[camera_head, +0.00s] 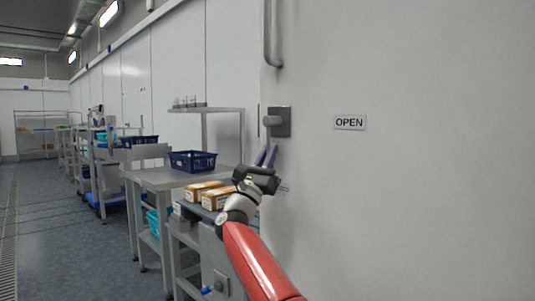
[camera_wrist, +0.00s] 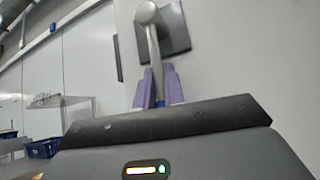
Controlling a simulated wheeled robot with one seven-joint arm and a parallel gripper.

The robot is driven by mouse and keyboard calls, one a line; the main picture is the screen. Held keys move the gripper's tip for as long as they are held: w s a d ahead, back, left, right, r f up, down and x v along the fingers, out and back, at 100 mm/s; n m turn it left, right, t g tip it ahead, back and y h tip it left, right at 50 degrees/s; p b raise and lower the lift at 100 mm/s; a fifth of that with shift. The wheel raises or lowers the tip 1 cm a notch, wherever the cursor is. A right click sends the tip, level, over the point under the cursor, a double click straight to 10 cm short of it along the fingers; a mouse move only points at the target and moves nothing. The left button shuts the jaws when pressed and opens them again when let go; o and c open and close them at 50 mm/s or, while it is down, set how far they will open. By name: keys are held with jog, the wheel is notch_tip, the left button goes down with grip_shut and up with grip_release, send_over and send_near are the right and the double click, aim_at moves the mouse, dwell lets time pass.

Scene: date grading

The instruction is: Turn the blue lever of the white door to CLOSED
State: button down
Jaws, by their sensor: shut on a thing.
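The white door (camera_head: 420,200) fills the right of the head view. Its lever (camera_head: 273,121) sits on a dark grey square plate (camera_head: 285,122) near the door's left edge. In the wrist view the lever (camera_wrist: 153,48) hangs down from its round hub, a grey shaft with a bit of blue low between my fingers. My gripper (camera_head: 267,154) has purple fingers and is shut on the lever's lower part from below; it also shows in the wrist view (camera_wrist: 158,82). The fingers hide most of the lever's end. A sign reading OPEN (camera_head: 349,122) is right of the plate.
A grey pull bar (camera_head: 271,45) is on the door above the lever. Left of my arm stand a steel table (camera_head: 160,178) with a dark blue crate (camera_head: 193,161), and brown boxes (camera_head: 218,198) close to my gripper. The floor (camera_head: 70,240) at the left is clear.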

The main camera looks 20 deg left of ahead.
jog(key=shift+w+f, duration=0.1)
jog(key=shift+w, duration=0.05)
jog(key=c, duration=1.5)
grip_release()
jog(key=shift+w, duration=0.1)
jog(key=shift+b+v, duration=3.75)
jog(key=shift+v, duration=0.2)
